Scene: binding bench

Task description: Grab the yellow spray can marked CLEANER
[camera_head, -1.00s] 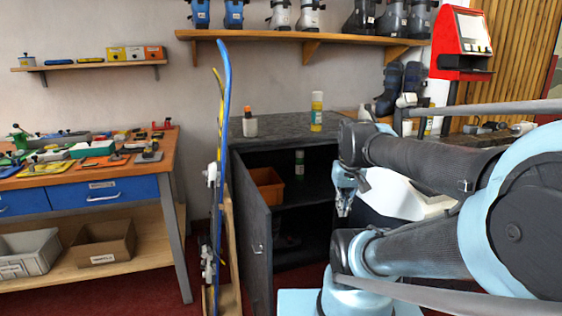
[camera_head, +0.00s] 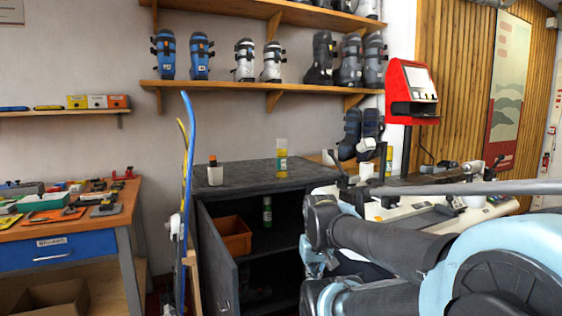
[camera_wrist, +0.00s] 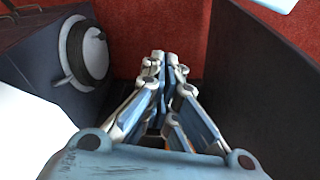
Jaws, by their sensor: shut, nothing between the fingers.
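A second yellow container (camera_head: 389,160) shows farther right, behind the white machine, partly hidden. My gripper (camera_wrist: 165,68) is shut and empty in the wrist view, pointing down over red carpet between dark surfaces. In the head view my arm reaches in from the right, its wrist low in front of the cabinet's right side. The can is not in the wrist view.
The cabinet door (camera_head: 217,262) hangs open; inside are an orange bin (camera_head: 234,236) and a green can (camera_head: 267,211). Upright skis (camera_head: 186,175) stand left of it. A white machine (camera_head: 400,207) stands at right.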

